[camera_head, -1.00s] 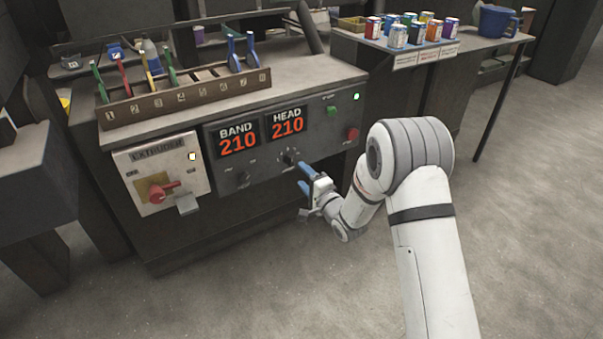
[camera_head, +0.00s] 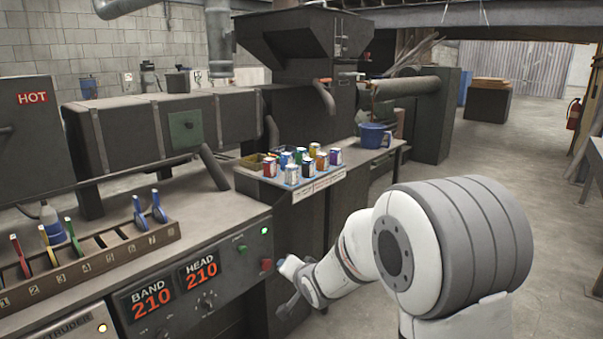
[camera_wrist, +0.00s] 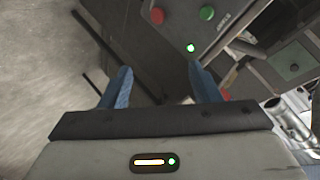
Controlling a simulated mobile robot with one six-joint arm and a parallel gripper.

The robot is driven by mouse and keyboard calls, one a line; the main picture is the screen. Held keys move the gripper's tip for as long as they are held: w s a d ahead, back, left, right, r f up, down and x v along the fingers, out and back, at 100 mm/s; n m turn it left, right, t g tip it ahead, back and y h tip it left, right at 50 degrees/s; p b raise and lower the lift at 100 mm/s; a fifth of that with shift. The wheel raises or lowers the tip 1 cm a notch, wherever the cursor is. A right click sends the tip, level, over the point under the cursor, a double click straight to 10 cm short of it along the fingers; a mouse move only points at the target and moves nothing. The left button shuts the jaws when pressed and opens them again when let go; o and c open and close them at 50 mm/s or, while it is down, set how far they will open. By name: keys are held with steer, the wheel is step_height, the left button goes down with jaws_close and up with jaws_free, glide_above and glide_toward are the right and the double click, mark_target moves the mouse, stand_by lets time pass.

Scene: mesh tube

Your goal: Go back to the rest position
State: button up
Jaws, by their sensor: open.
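My gripper (camera_wrist: 160,88) shows in the wrist view with its two blue fingers wide apart and nothing between them. The panel carries two red displays reading BAND 210 and HEAD 210, a knob, a green button and a red button. The wrist view shows the green button (camera_wrist: 207,12) and the red button (camera_wrist: 158,15) beyond the fingers, apart from them.
A slotted wooden rack (camera_head: 98,262) with coloured-handled tools stands on the panel's bench. A dark hopper machine (camera_head: 305,45) stands at the back. Open floor lies to the right.

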steer(key=s+d+r+n+g+h+p, duration=0.1)
steer(key=s+d+r+g+h+p, duration=0.1)
steer(key=s+d+r+p, duration=0.35)
steer(key=s+d+r+n+g+p, duration=0.1)
steer(key=s+d+r, duration=0.3)
steer(key=s, duration=0.4)
steer(key=s+d+r+n+g+h+p, duration=0.1)
steer(key=s+d+r+g+p, duration=0.2)
steer(key=s, duration=0.6)
steer(key=s+d+r+n+g+h+p, duration=0.1)
steer(key=s+d+r+n+g+p, duration=0.1)
steer(key=s+d+r+p, duration=0.2)
steer(key=s+d+r, duration=0.1)
steer(key=s+r, duration=0.2)
steer(key=s, duration=0.2)
steer(key=shift+s+r, duration=0.15)
steer(key=shift+r, duration=0.15)
